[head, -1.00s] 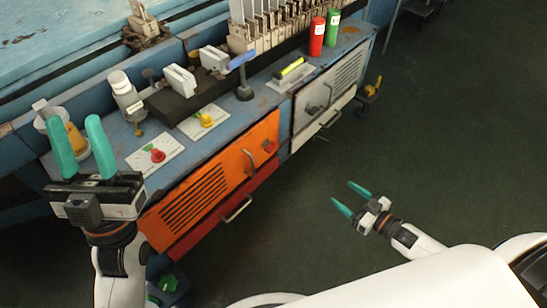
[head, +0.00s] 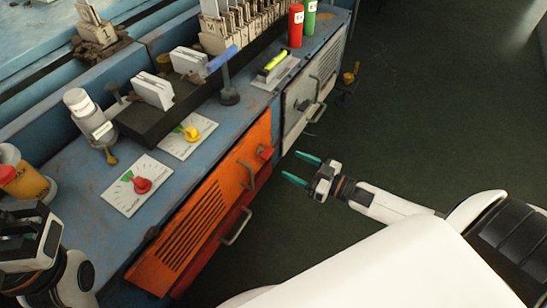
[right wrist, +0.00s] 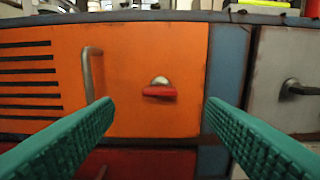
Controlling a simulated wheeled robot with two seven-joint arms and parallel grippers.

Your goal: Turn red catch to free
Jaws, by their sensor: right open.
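The red catch (head: 266,152) is on the upper right part of the orange door (head: 205,203). In the right wrist view, the catch (right wrist: 160,91) shows as a red bar lying horizontally below a rounded metal plate. My right gripper (head: 299,168) is open and empty, a short way out from the door. In the right wrist view its green fingers (right wrist: 160,105) stand apart on either side of the catch, not touching it. My left gripper (head: 28,238) is at the lower left edge of the head view; its fingers do not show.
A bent metal handle (right wrist: 90,72) is left of the catch. A grey door (right wrist: 287,75) is to the right. Red (head: 141,185) and yellow (head: 191,133) knobs sit on dial plates on the blue bench top. Dark floor (head: 420,90) is clear right of the cabinet.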

